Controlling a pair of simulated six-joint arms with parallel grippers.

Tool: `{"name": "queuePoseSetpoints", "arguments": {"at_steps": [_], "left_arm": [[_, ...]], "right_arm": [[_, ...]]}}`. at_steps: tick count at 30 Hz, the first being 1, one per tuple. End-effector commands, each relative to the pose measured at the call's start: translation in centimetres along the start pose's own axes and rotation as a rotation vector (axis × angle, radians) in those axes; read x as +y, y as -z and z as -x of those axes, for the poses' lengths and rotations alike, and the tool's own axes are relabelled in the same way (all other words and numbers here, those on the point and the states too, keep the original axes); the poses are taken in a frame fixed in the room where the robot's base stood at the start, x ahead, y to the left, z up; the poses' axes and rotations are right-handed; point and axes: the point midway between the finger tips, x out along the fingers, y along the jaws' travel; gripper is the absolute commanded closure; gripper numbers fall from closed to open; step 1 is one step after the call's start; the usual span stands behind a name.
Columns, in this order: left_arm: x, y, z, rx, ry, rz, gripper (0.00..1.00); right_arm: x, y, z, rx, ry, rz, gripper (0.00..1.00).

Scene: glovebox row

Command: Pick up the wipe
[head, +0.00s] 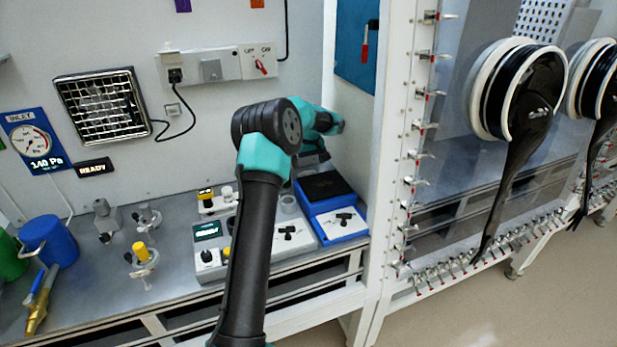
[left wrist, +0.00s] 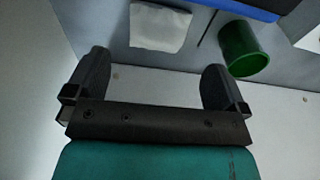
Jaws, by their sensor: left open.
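In the left wrist view a white, roughly square, flat cloth, which looks like the wipe (left wrist: 160,27), lies on a grey surface. My left gripper (left wrist: 155,65) is open and empty, with its two dark fingers wide apart. The wipe shows beyond the fingertips, roughly between them and apart from them. In the head view my left arm reaches in over the bench, and its gripper (head: 312,156) is mostly hidden behind the arm near the wall corner. I cannot make out the wipe in the head view. My right gripper is in neither view.
A green cup (left wrist: 245,50) stands right of the wipe, with a thin dark rod between them. A blue tray (head: 343,237) sits at the bench's right end. Grey fittings (head: 107,218) and a blue container (head: 50,241) stand on the left. A white frame post (head: 397,150) rises at right.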

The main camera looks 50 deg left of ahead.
Motion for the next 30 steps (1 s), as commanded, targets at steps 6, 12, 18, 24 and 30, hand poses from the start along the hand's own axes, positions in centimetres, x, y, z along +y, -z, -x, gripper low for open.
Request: {"name": "queuePoseSetpoints", "arguments": {"at_steps": [6,12,18,24,30], "left_arm": [[0.0,0.0,-0.8,0.001,0.000,0.000,0.00],[0.0,0.0,-0.8,0.001,0.000,0.000,0.00],[0.1,0.0,-2.2,-0.001,0.001,-0.001,0.00],[0.3,0.1,-4.9,0.000,0.002,-0.001,0.00],[0.3,0.1,-6.0,0.002,-0.001,0.000,0.00]], "right_arm": [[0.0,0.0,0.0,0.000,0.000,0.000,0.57],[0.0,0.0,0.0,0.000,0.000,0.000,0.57],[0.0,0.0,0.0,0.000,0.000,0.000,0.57],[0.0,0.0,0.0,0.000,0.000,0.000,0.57],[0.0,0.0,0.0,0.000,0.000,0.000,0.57]]}}
